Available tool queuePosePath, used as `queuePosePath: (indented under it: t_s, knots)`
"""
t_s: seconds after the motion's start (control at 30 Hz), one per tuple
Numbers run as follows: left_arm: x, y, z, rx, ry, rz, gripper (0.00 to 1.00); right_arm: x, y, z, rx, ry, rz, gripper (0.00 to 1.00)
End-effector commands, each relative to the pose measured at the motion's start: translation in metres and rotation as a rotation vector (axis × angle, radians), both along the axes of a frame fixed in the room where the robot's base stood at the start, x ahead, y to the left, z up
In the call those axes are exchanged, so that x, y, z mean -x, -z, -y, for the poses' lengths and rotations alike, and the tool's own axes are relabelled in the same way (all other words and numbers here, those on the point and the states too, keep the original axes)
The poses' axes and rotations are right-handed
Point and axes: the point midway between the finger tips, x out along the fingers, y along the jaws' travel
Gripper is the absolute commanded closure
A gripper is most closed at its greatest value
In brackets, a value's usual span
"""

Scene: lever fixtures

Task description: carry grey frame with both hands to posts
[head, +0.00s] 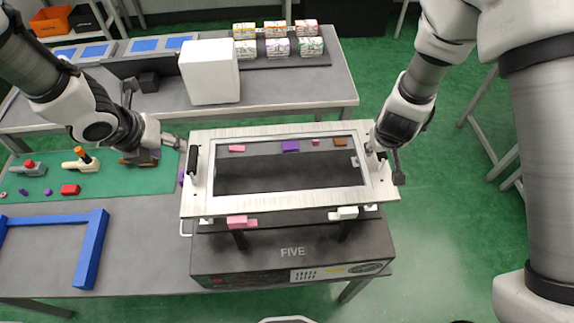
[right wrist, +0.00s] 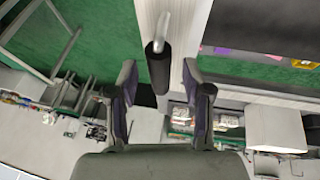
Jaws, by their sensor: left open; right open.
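The grey frame (head: 290,203) is a flat rectangle with an open middle, above a dark box marked FIVE (head: 292,262). A black handle (head: 193,160) stands at its left end. Dark posts (head: 345,230) show below its front edge, near a pink block (head: 241,222) and a white block (head: 344,213); contact with the frame is unclear. My left gripper (head: 168,143) is open, just left of the left handle. My right gripper (head: 384,163) is open at the frame's right end. In the right wrist view, the right handle (right wrist: 158,62) lies between its spread fingers (right wrist: 160,84), with no grip visible.
A blue bracket (head: 91,250) lies on the table at left. A green mat (head: 120,181) holds small coloured parts. A white box (head: 209,71) and several stacked packs (head: 279,47) stand on the bench behind. Green floor (head: 450,180) is open at right.

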Motion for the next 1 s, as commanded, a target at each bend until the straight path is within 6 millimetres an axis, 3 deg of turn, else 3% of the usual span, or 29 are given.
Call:
queuePosePath:
  t_s: [0.2,0.4,1.0]
  knots:
    - [0.000,0.000,0.000,0.000,0.000,0.000,0.51,0.022,-0.054,-0.009,0.003,-0.002,0.007,0.51]
    - [0.000,0.000,0.000,0.000,0.000,0.000,0.51,0.037,-0.085,-0.016,0.002,-0.001,0.004,0.51]
    - [0.000,0.000,0.000,0.000,0.000,0.000,0.51,0.039,-0.090,-0.017,0.001,-0.001,0.002,0.51]
